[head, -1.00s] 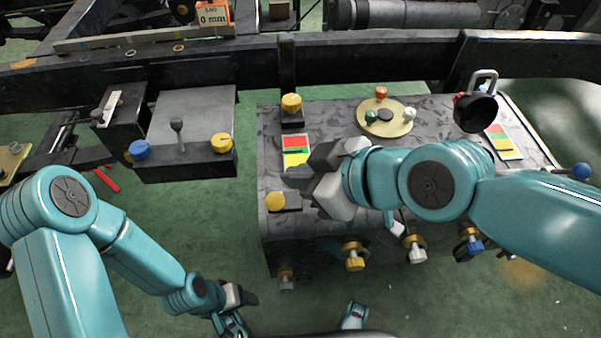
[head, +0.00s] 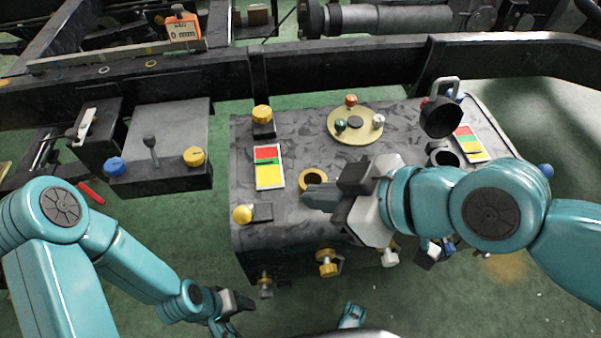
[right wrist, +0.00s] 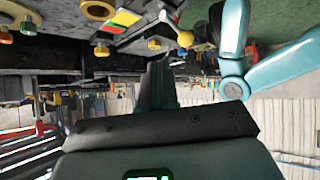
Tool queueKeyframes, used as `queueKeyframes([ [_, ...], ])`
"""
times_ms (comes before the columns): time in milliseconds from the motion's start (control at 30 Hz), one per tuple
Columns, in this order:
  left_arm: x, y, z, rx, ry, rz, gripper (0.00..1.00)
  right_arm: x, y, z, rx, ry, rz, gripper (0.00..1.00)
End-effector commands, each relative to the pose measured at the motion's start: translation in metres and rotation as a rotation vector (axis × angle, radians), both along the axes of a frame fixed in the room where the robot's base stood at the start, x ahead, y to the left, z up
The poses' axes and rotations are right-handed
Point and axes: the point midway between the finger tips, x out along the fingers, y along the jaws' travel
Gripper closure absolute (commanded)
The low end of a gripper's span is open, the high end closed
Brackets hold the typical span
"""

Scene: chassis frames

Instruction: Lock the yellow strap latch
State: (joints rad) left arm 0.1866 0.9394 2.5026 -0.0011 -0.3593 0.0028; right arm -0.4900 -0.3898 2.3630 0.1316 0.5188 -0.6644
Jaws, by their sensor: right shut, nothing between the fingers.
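Several yellow-knobbed parts show in the head view, and I cannot tell for certain which is the strap latch. A yellow ball knob (head: 242,214) sits beside a small dark plate at the grey box's front left. A yellow knob (head: 262,112) stands on a black block at the back left, and a yellow valve knob (head: 326,260) is on the front face. My right gripper (head: 318,196) is shut and empty over the box top, right of the ball knob and apart from it. It also shows in the right wrist view (right wrist: 158,80). My left gripper (head: 243,302) hangs low, in front of the box.
The grey box (head: 300,145) carries a brass ring (head: 313,178), colour panels (head: 268,167), a round plate with coloured balls (head: 355,136) and a black cup-like part (head: 441,117). A lever console (head: 160,170) stands left. A dark rail (head: 340,65) runs behind.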

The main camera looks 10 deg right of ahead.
Motion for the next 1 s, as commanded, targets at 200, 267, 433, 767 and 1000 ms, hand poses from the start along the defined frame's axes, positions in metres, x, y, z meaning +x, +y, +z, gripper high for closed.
queueKeyframes([
  [200,-0.001,-0.001,0.004,0.000,0.002,-0.004,0.31,-0.019,-0.015,0.006,0.001,0.000,-0.002,1.00],
  [267,-0.001,-0.001,0.004,0.000,0.002,-0.004,0.31,-0.020,-0.016,0.007,0.002,0.001,-0.001,1.00],
  [433,-0.001,-0.001,0.004,0.000,0.002,-0.004,0.31,-0.021,-0.018,0.006,0.001,0.001,-0.001,1.00],
  [767,-0.001,-0.001,0.004,0.000,0.002,-0.004,0.31,-0.021,-0.019,0.006,0.000,0.000,0.000,1.00],
  [1000,-0.001,-0.001,0.004,0.000,0.001,-0.003,0.31,-0.022,-0.019,0.006,0.000,0.000,0.000,1.00],
])
